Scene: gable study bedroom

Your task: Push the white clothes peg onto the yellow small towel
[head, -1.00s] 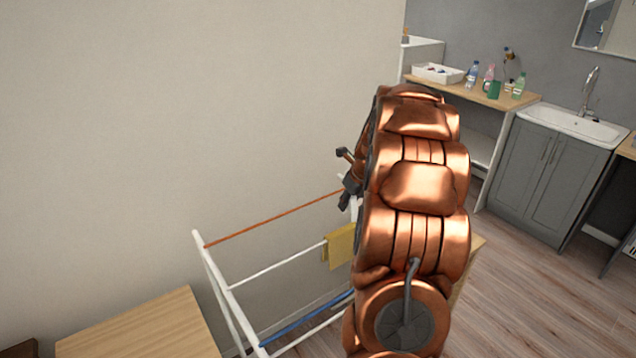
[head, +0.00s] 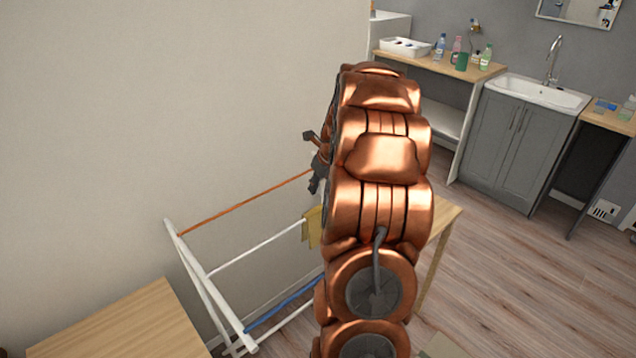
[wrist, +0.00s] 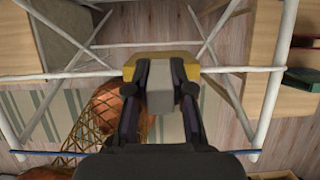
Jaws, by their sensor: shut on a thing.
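The white clothes peg (wrist: 160,84) shows pale grey between the fingers of my gripper (wrist: 160,75) in the wrist view. My gripper is shut on it. The yellow small towel (wrist: 190,64) hangs over a rail of the drying rack and shows behind the fingertips, on both sides of the peg. I cannot tell whether the peg touches the towel. In the head view the towel (head: 311,226) is partly hidden by my arm, and my gripper (head: 315,186) shows small above it, with the peg not discernible.
The white drying rack (head: 212,285) stands by the wall, with an orange rail (head: 245,204) and a blue one (head: 285,304). A wooden tabletop (head: 125,325) is at the lower left. Open floor (head: 520,270) lies to the right, before the sink cabinet (head: 507,148).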

